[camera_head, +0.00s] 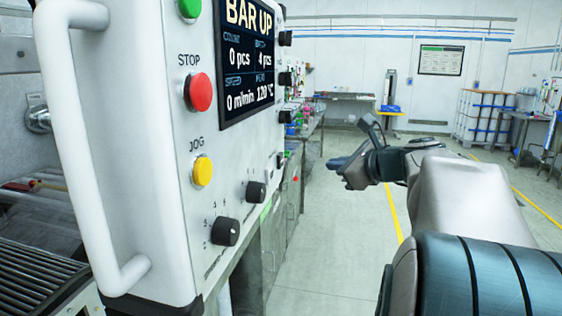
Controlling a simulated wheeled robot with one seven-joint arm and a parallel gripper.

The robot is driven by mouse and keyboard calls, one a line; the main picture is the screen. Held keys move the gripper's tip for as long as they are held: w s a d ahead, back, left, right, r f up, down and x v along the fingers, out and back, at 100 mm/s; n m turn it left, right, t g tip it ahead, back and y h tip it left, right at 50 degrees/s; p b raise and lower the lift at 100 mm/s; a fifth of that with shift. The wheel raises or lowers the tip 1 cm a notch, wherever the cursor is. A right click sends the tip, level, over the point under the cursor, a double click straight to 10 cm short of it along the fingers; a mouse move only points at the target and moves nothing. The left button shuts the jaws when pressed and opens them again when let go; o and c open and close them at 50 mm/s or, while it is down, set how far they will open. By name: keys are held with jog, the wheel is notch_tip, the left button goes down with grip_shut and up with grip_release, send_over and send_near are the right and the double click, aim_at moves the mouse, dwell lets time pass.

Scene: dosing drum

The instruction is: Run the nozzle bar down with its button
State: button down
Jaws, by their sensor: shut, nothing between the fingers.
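A white control box (140,150) fills the left of the head view. Its screen (252,60) reads BAR UP, with speed 0 m/min and 120 °C. Its face carries a green button (189,8), a red STOP button (198,92) and a yellow JOG button (203,171). Several dark controls, such as this one (285,79), line its right edge, seen very obliquely; their labels cannot be read. I cannot tell which one is the bar button. The nozzle bar is not in view. My gripper (340,168) is shut and empty, right of the box and apart from it.
Two black knobs (225,232) sit low on the box, and a white handle (75,150) runs down its left side. A roller conveyor (40,280) lies at lower left. The floor (330,260) between box and arm is clear. Benches and a drum rack (483,118) stand far back.

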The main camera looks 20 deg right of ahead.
jog(key=w+a, duration=0.4)
jog(key=a, duration=0.3)
jog(key=shift+w, duration=0.4)
jog(key=shift+a, duration=0.15)
dwell(1.7)
jog(key=shift+w+a, duration=0.25)
jog(key=shift+a, duration=0.05)
jog(key=shift+w+a, duration=0.25)
jog(key=shift+a, duration=0.15)
dwell(0.9)
jog(key=shift+s+d, duration=0.5)
jog(key=shift+d, duration=0.3)
jog(key=s+d, duration=0.1)
jog(key=d, duration=0.1)
jog(key=s+d, duration=0.1)
jog(key=d, duration=0.1)
jog(key=shift+s, duration=0.4)
